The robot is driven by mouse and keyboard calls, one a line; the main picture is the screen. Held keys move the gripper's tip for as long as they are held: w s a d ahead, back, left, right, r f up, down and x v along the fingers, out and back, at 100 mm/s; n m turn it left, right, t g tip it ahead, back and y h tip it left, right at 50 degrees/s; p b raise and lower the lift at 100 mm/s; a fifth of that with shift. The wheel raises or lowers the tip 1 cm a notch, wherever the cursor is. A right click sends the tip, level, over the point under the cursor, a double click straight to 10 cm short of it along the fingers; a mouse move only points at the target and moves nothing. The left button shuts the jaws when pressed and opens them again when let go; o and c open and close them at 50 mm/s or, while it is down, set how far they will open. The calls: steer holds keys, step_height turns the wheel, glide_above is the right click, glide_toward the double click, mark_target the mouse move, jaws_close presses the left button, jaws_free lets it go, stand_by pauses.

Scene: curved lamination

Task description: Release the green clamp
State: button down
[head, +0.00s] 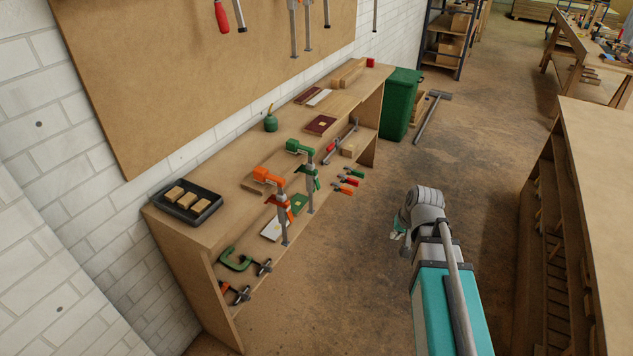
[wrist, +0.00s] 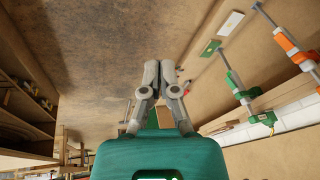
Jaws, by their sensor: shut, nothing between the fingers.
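The green clamp (head: 300,146) is at the front edge of the bench top, its upper arm over the top and its bar hanging down in front. It also shows in the wrist view (wrist: 240,92), right of my gripper. An orange clamp (head: 268,176) sits beside it on the same edge, nearer the camera. My gripper (wrist: 160,66) is shut and empty, well apart from both clamps. In the head view my gripper (head: 398,228) is small and partly hidden, out over the floor to the right of the bench. I cannot tell how tight the green clamp is.
The bench (head: 190,238) runs along the wall. A black tray of blocks (head: 185,204) and a green oil can (head: 270,122) stand on top. More clamps lie on its lower shelf. A green bin (head: 402,100) stands beyond. The aisle floor (head: 345,270) is clear.

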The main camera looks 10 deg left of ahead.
mark_target(316, 173)
steer(key=w+a+f+m+t+y+b, duration=0.1)
steer(key=w+a+f+m+t+b, duration=0.1)
steer(key=w+a+b, duration=0.3)
steer(key=w+a+f+m+t+y+b, duration=0.2)
steer(key=w+a+t+b, duration=0.3)
steer(key=w, duration=0.9)
steer(key=w+a+f+m+t+y+b, duration=0.1)
steer(key=w+a+f+m+t+b, duration=0.1)
steer(key=w+a+b, duration=0.4)
steer(key=w+f+t+b, duration=0.1)
steer(key=w+b, duration=0.2)
steer(key=shift+w+a+f+t+y, duration=0.15)
steer(key=shift+w+f+t+y, duration=0.15)
steer(key=shift+w+t, duration=0.1)
steer(key=shift+a, duration=0.15)
steer(key=w+a, duration=0.2)
steer(key=a, duration=0.6)
steer(key=shift+w, duration=0.4)
steer(key=shift+w+a, duration=0.15)
steer(key=shift+a, duration=0.4)
steer(key=shift+w+a, duration=0.15)
steer(key=shift+a, duration=0.4)
stand_by(2.3)
